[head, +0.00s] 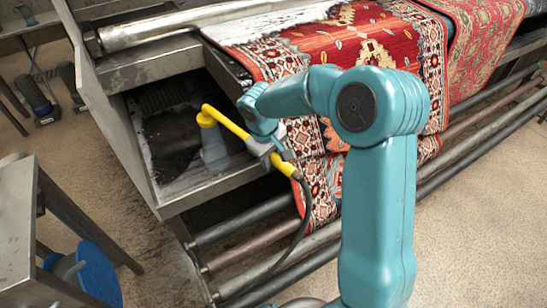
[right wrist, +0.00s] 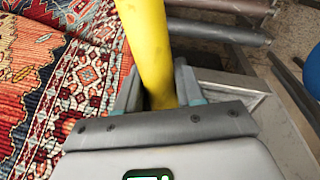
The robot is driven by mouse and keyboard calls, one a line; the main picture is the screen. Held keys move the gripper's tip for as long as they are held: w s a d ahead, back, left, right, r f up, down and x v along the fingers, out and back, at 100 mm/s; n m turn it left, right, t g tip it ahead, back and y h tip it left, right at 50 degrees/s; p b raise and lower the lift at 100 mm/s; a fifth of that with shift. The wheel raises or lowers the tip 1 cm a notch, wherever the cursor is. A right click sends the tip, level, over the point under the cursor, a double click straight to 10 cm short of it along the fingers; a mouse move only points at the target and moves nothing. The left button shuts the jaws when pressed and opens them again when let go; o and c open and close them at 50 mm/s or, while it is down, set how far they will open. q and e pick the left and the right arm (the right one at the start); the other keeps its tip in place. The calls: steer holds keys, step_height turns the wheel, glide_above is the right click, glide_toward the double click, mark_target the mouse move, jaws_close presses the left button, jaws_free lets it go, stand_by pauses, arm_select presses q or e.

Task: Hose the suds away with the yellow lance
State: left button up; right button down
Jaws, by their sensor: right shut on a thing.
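The yellow lance (head: 228,124) is held by my right gripper (head: 268,148), which is shut around its shaft near the hose end. Its bent far end sits over a grey post in the open metal bay, and I cannot tell whether they touch. In the right wrist view the lance (right wrist: 148,45) runs between the two jaws (right wrist: 160,95). White suds (head: 262,24) lie along the upper left part of the red patterned rug (head: 350,40). My right arm hides part of the rug. My left gripper is not in view.
A dark hose (head: 300,215) hangs from the lance's rear end, past the rollers (head: 270,232). The steel bay wall (head: 135,150) stands left of the lance. A metal table (head: 75,215) is at lower left. Open floor lies at right.

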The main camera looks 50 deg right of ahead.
steer(key=w+d+p, duration=0.2)
steer(key=w+p, duration=0.2)
steer(key=w, duration=0.3)
steer(key=shift+w, duration=0.15)
stand_by(0.9)
